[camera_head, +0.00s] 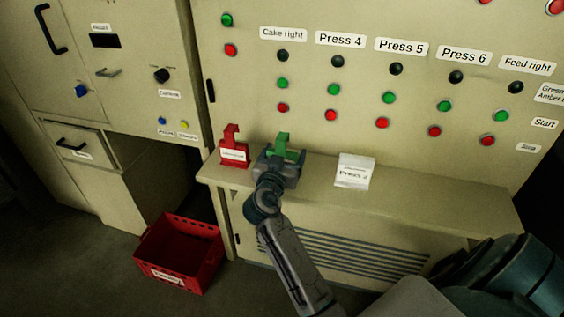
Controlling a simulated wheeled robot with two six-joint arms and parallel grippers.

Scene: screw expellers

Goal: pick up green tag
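The green tag (283,148) stands upright on the ledge of the cabinet, between a red tag and a white card. My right gripper (281,162) is at the lower part of the green tag, seen from behind, and covers it. The hook-shaped top of the tag shows above the gripper. I cannot tell whether the fingers are closed on it. My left gripper is not in view.
A red tag (233,147) stands close to the left on the ledge (420,188). A white card reading "Press 2" (354,171) stands to the right. The panel of buttons (300,60) rises behind. A red open box (182,246) is on the floor at left.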

